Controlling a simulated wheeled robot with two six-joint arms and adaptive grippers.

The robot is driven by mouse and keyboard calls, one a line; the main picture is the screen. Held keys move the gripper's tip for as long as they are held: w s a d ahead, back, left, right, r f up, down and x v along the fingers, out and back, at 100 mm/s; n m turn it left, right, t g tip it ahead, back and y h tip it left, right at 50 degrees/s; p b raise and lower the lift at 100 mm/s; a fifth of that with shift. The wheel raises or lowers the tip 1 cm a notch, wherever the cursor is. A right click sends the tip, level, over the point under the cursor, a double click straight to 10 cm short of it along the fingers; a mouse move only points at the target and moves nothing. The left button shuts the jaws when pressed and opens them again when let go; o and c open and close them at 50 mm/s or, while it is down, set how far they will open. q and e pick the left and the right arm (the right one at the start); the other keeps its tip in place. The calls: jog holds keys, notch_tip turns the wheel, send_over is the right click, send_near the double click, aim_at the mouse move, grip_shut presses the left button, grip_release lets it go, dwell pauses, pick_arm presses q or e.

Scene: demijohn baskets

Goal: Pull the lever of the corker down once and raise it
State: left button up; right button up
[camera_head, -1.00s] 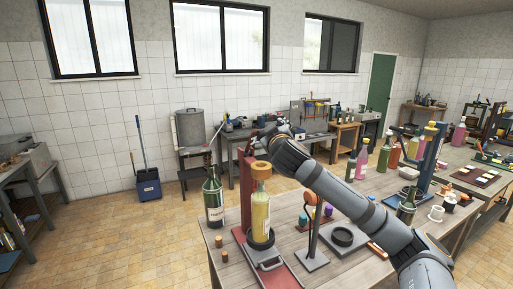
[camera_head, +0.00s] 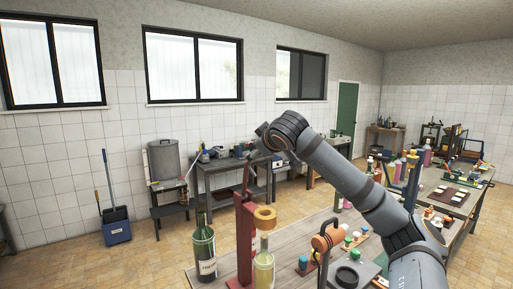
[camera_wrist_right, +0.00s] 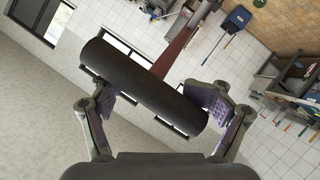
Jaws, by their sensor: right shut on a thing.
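The corker (camera_head: 244,235) is a red upright frame on the bench with a tan ring-shaped head (camera_head: 265,217). A bottle of yellow liquid (camera_head: 264,270) stands under that head. My right gripper (camera_wrist_right: 158,102) is shut on the thick black handle (camera_wrist_right: 135,84) of the corker's lever, with a finger pad at each end side of the grip. The red lever bar (camera_wrist_right: 177,50) runs from the handle in the right wrist view. In the head view the right gripper (camera_head: 263,138) is high above the corker, and the wrist partly hides the handle. My left gripper is not in view.
A dark green bottle (camera_head: 203,250) stands left of the corker. An orange-headed device (camera_head: 327,236) and small colored caps are on the bench to its right. A side table (camera_head: 236,170) and a grey pot (camera_head: 164,159) stand by the wall.

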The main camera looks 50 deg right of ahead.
dwell(0.3)
jog(key=o, duration=1.7)
jog(key=shift+c, duration=0.2)
